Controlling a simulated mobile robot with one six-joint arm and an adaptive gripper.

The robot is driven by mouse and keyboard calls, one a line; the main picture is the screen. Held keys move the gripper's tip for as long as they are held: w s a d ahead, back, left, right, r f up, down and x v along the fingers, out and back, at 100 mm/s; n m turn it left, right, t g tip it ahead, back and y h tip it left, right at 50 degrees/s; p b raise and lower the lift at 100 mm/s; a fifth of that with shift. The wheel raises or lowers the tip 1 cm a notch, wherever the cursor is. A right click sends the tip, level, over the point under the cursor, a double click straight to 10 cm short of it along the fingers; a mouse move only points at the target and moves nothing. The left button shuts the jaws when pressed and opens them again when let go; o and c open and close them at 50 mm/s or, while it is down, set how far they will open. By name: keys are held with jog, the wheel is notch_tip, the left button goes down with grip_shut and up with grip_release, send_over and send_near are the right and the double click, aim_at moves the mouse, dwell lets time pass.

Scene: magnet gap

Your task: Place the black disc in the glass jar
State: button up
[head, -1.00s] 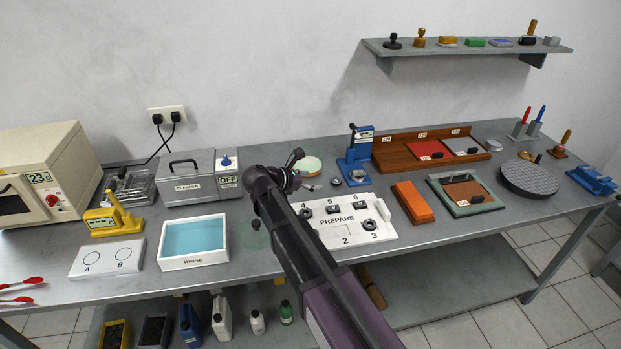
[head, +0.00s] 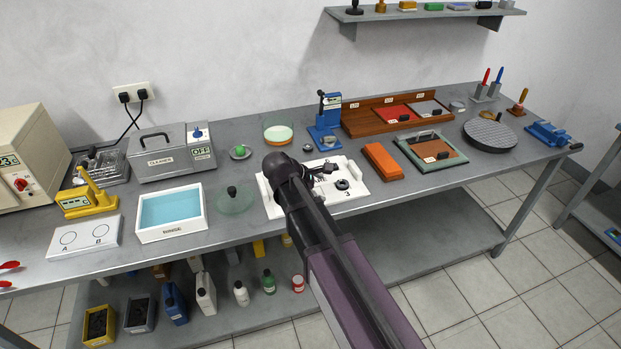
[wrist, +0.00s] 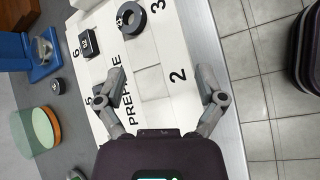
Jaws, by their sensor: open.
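A small black disc (head: 308,148) lies on the bench behind the white PREPARE tray (head: 268,197); it also shows in the wrist view (wrist: 57,85). A black ring (head: 342,184) with a hole lies on the tray near number 3. I cannot tell for certain which is the task's disc. The glass jar (head: 278,133), open and clear-walled with pale green and orange inside, stands left of the small disc; it also shows in the wrist view (wrist: 35,130).
A glass lid with a black knob (head: 233,198) lies left of the tray. A blue press (head: 325,128) stands behind it. A black block (wrist: 88,43) sits near number 6. A rinse basin (head: 170,213) is at left and an orange block (head: 382,161) at right.

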jog(key=s+d+f+m+g+y+b, duration=0.2)
jog(key=s+d+f+m+y+b, duration=0.1)
jog(key=s+d+f+m+y, duration=0.1)
jog(key=s+d+f+m+g+y+b, duration=0.2)
jog(key=s+d+f+m, duration=0.5)
jog(key=s+m, duration=0.4)
jog(key=shift+s+d+f+m+y+b, duration=0.2)
jog(key=shift+f+m+y+b, duration=0.35)
jog(key=shift+m+y, duration=0.4)
jog(key=shift+r, duration=0.1)
jog(key=c, duration=0.4)
jog(key=shift+c, duration=0.2)
